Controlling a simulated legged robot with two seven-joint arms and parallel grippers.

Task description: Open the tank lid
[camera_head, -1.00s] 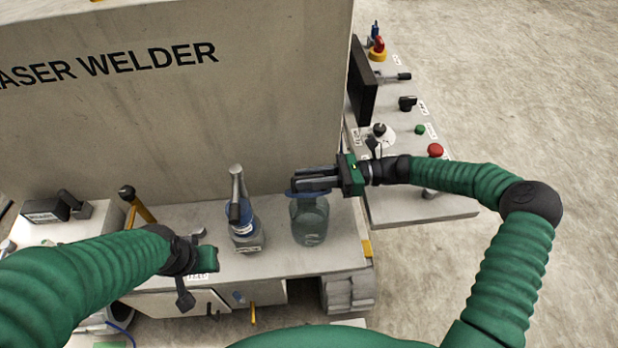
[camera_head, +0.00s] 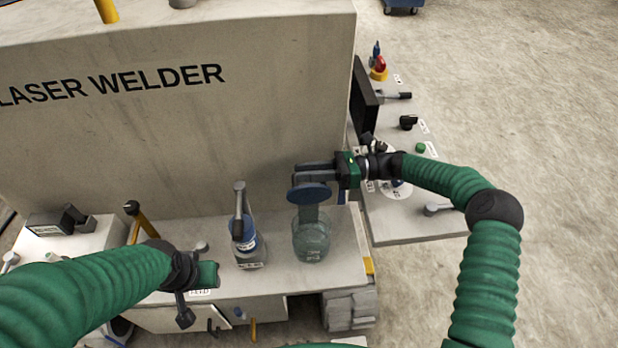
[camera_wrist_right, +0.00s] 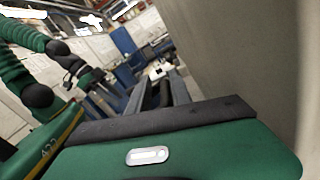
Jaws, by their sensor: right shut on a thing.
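The tank (camera_head: 311,241) is a clear glass jar on the bench, below my right gripper in the head view. Its blue round lid (camera_head: 309,194) is raised above the jar mouth and tilted. A greenish strip shows between lid and jar. My right gripper (camera_head: 303,173) is shut on the lid from the right. In the right wrist view, the gripper fingers (camera_wrist_right: 160,92) show, but the lid cannot be made out. My left gripper (camera_head: 208,275) is low at the left, apart from the tank; its fingers are not clear enough to judge.
The large welder housing (camera_head: 200,140) rises behind. A control panel (camera_head: 405,225) with knobs and buttons lies to the right. Bare bench (camera_head: 215,229) shows left of the second jar.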

